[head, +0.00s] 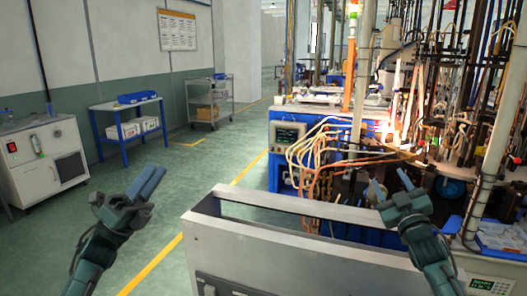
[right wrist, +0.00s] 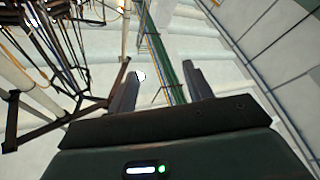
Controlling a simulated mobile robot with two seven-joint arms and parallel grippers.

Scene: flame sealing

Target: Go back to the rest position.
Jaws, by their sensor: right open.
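My left gripper (head: 150,180) is raised over the open floor at the lower left in the head view. Its two fingers overlap from this angle, so its opening cannot be made out, and no object shows in it. My right gripper (head: 390,180) is raised in front of the sealing machine at the right, with its fingers apart. In the right wrist view the two fingers (right wrist: 158,85) stand apart with nothing between them, and the camera looks up at the ceiling.
A grey metal cabinet (head: 290,245) stands close in front. The flame sealing machine (head: 330,150), with hoses, rods and glowing burners, fills the right. A white cabinet (head: 42,160), a blue table (head: 130,125) and a wire cart (head: 209,100) line the left wall. Green floor (head: 200,180) is clear between.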

